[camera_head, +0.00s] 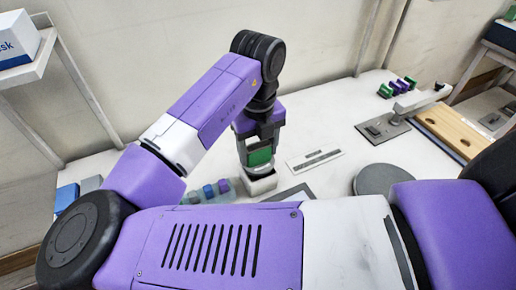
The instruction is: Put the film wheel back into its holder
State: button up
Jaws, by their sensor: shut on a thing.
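My gripper (259,165) points down over the white table, left of the picture's middle. It is shut on a dark green piece that shows between its fingers, seemingly the film wheel (260,155). A small white block-like holder (262,185) is right below the fingers. I cannot tell whether the green piece touches it or sits in it. My forearm hides part of the table in front.
Small green, blue and purple pieces (208,190) stand in a row to the left. A flat ruler-like strip (314,159) and a grey disc (381,179) lie to the right. A grey device (384,127), a wooden board (452,131) and more coloured pieces (398,87) are farther right.

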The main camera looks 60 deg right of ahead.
jog(key=shift+f+b, duration=0.75)
jog(key=shift+f, duration=0.35)
jog(key=o, duration=1.8)
jog(key=shift+o, duration=1.3)
jog(key=shift+r+p, duration=2.85)
jog(key=shift+r, duration=0.7)
